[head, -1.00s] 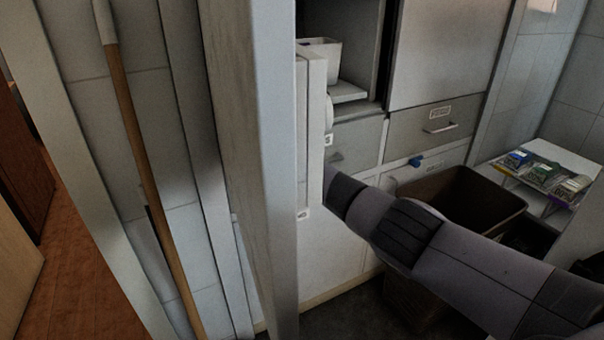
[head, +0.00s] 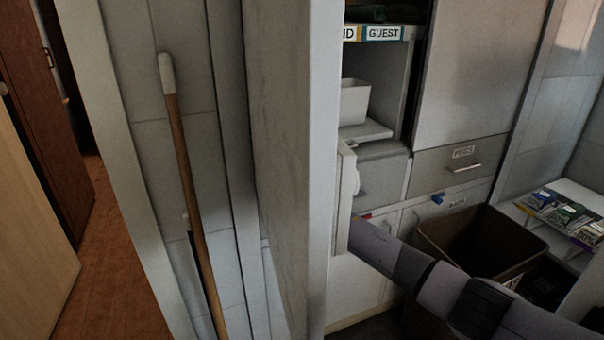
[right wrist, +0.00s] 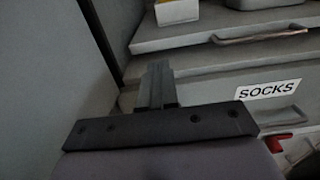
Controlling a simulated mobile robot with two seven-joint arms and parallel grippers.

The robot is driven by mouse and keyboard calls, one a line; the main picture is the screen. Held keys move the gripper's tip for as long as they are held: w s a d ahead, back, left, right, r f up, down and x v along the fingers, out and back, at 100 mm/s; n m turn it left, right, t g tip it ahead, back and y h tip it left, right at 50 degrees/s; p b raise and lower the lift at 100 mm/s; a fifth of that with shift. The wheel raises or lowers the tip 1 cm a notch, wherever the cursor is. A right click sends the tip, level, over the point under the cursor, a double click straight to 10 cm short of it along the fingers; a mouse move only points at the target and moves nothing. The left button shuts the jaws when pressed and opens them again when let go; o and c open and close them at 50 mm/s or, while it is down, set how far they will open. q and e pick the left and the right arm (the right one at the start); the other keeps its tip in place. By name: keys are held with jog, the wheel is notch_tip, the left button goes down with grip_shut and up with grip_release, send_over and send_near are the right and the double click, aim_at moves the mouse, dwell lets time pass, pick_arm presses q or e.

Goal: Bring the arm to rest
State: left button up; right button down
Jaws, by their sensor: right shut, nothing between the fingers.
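My right arm (head: 425,280) reaches in from the lower right of the head view, towards the white cabinets. Its far end passes behind a pale upright panel edge, so the gripper is hidden there. In the right wrist view my right gripper (right wrist: 157,88) has its fingers together with nothing between them. It is in front of a grey drawer front with a "SOCKS" label (right wrist: 268,90). My left gripper is in neither view.
A tall pale wall end (head: 290,170) stands close on the left of the arm. A wooden pole (head: 190,190) leans beyond it. A brown bin (head: 475,243) and a shelf with small boxes (head: 565,215) are at the right. A drawer handle (right wrist: 258,36) is near the gripper.

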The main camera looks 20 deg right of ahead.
jog(key=s+a+f+m+g+y+p, duration=0.1)
jog(key=s+f+m+g+p, duration=0.1)
jog(key=s+f+m, duration=0.4)
jog(key=s+a+f+m+g+p, duration=0.1)
jog(key=s+a+f+m+p, duration=0.2)
jog(key=s, duration=0.5)
jog(key=s+f+m+g+y+p, duration=0.1)
jog(key=s+f+m+g+p, duration=0.1)
jog(key=s+f+m, duration=0.35)
jog(key=s+d+m+g+p, duration=0.1)
jog(key=s+d+m+p, duration=0.1)
jog(key=s+m, duration=0.8)
jog(key=s+d+m+g+h+p, duration=0.1)
jog(key=s+d+m+p, duration=0.1)
jog(key=s+m, duration=0.8)
jog(key=s+p, duration=0.1)
jog(key=s, duration=0.3)
jog(key=shift+d+f+g, duration=0.25)
jog(key=shift+d+g, duration=0.05)
jog(key=shift+d, duration=0.05)
